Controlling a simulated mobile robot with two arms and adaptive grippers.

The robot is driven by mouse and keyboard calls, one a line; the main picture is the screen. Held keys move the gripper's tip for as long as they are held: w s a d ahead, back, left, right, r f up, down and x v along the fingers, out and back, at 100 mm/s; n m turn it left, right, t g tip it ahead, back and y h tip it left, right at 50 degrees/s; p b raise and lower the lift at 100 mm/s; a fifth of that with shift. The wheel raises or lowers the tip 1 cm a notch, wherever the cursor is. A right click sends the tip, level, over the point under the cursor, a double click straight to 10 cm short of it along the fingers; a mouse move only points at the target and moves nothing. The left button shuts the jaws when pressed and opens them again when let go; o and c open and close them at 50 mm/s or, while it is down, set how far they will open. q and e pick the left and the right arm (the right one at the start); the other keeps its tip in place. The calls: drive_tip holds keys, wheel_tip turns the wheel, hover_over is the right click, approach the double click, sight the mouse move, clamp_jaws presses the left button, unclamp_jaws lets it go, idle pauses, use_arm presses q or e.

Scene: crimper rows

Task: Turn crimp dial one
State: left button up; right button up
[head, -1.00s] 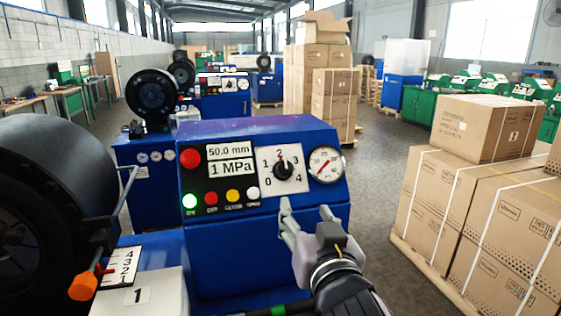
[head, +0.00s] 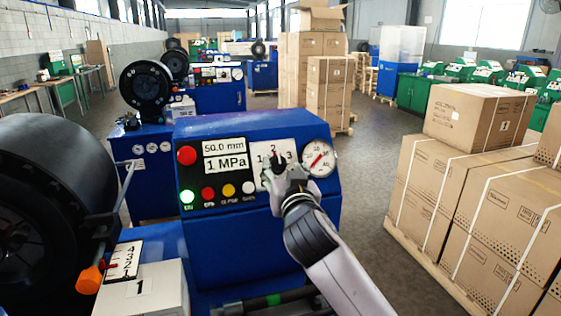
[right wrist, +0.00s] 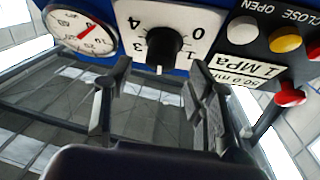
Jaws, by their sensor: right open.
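The crimp dial (right wrist: 163,46) is a black knob with a white pointer on a white plate numbered 0 to 4. In the right wrist view it appears upside down, its pointer toward the 2 position. My right gripper (right wrist: 156,84) is open, its fingers on either side of the knob's line and a little short of it; I see no contact. In the head view the right gripper (head: 275,172) covers the lower part of the dial plate (head: 260,150). The dial is on the blue crimper (head: 250,125). My left gripper is not in view.
A pressure gauge (head: 318,158) is right of the dial. A red button (head: 187,156), displays and several small buttons are left of it. A white box marked 1 (head: 140,287) is at front left. Stacked cartons (head: 470,185) stand at right, with open floor between.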

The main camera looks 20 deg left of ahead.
sight(280, 163)
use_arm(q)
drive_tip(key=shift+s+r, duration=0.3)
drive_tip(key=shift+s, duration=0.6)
use_arm(e)
drive_tip(key=shift+x, duration=1.6)
drive_tip(key=c, duration=1.1)
use_arm(q)
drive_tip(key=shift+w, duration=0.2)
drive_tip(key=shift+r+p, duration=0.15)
drive_tip(key=shift+p, duration=0.2)
